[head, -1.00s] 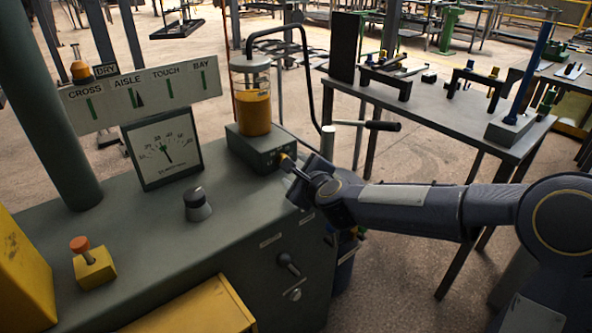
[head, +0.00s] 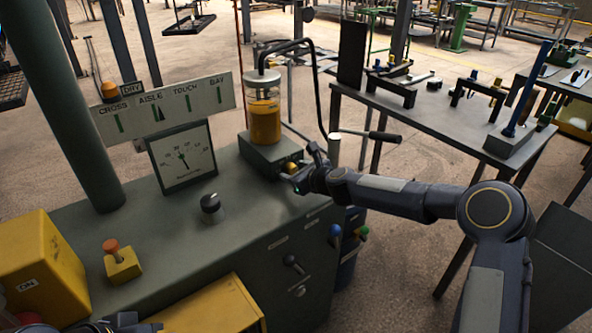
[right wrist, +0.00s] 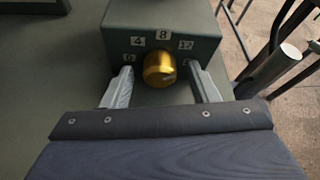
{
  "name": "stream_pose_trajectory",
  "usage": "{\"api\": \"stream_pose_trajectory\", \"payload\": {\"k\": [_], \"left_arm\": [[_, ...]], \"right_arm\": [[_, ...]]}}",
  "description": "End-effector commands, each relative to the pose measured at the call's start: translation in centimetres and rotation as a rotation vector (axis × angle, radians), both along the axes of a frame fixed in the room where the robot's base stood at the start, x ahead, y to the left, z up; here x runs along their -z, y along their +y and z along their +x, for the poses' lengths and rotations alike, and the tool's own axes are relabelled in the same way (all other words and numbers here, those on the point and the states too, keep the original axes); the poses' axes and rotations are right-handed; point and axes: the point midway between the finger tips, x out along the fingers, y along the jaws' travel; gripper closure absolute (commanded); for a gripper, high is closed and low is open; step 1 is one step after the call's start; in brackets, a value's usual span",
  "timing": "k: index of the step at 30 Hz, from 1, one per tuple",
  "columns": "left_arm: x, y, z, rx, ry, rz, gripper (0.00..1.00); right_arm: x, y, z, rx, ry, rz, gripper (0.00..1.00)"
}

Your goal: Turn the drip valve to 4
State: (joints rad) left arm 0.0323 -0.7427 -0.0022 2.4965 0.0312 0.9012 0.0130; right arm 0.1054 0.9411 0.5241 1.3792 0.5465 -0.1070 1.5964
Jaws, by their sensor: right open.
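The drip valve is a round brass-yellow knob (right wrist: 160,69) on the front face of a dark grey-green box (right wrist: 118,14). Pale number plates arc around it; 4 is at its upper left, 8 above and 12 at upper right. I cannot make out a pointer on the knob. My right gripper (right wrist: 166,86) is open, one finger on each side of the knob, with a visible gap on both sides. In the head view the right gripper (head: 297,172) is at the box's front, partly hiding the knob.
An amber-filled jar (head: 264,122) stands on the box. A dial gauge (head: 182,158), a black knob (head: 211,203) and an orange-topped yellow block (head: 122,262) are on the bench. A black-gripped lever (head: 385,137) and grey post (head: 335,150) stand close right of the gripper.

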Motion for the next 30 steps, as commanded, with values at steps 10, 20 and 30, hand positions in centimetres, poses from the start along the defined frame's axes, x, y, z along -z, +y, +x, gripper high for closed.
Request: {"api": "stream_pose_trajectory", "payload": {"k": [10, 20, 30], "left_arm": [[0.0, 0.0, 0.0, 0.000, 0.000, 0.000, 1.00], [0.2, 0.0, 0.0, 0.000, 0.000, 0.000, 1.00], [1.0, 0.0, 0.0, 0.000, 0.000, 0.000, 1.00]], "right_arm": [[0.1, 0.0, 0.1, 0.000, -0.001, -0.001, 0.59], [0.1, 0.1, 0.0, -0.001, -0.008, -0.011, 0.91], [0.0, 0.1, 0.0, 0.000, -0.078, -0.107, 0.91]]}}
